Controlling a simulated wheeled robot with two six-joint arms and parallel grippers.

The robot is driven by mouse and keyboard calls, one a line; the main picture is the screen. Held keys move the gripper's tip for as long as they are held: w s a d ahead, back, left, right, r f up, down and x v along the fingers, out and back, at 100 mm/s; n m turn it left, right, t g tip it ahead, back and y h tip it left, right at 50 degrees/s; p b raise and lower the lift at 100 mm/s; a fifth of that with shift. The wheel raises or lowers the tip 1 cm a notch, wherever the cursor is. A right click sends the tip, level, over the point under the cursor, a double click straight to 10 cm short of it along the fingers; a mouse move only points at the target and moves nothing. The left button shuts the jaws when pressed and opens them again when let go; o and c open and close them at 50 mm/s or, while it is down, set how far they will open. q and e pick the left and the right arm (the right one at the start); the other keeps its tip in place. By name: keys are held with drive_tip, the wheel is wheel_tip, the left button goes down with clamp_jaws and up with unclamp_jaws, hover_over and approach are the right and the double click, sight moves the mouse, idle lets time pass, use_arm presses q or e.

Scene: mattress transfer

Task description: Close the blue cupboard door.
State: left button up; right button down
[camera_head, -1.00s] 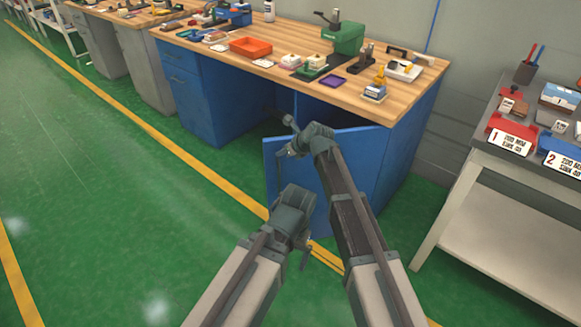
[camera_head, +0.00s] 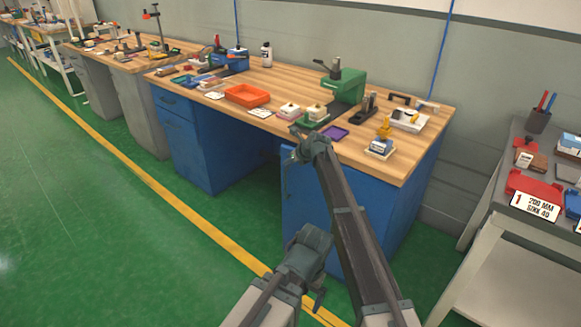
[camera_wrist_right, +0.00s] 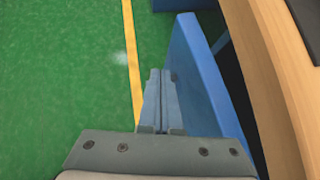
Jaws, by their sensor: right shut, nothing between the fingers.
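The blue cupboard door (camera_head: 301,205) is at the right end of the blue workbench, partly hidden behind my arms. My right gripper (camera_head: 295,143) is near the door's top free edge. In the right wrist view its fingers (camera_wrist_right: 162,77) are shut and empty, beside the door's outer face; I cannot tell if they touch it. My left gripper (camera_head: 319,292) is lower, in front of the door; its finger opening does not show clearly.
The wooden benchtop (camera_head: 210,107) overhangs just behind the door, carrying an orange tray (camera_head: 248,95), a green machine (camera_head: 345,85) and small parts. A grey table (camera_head: 510,245) stands at the right. Green floor (camera_head: 110,230) is clear at the left.

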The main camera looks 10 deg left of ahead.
use_arm(q)
drive_tip(key=shift+w+d, duration=0.2)
drive_tip(key=shift+w, duration=0.1)
use_arm(e)
drive_tip(key=shift+w+d+m, duration=0.15)
drive_tip(key=shift+w, duration=0.35)
drive_tip(key=shift+w+d+m, duration=0.15)
drive_tip(key=shift+w, duration=0.35)
drive_tip(key=shift+s, duration=0.1)
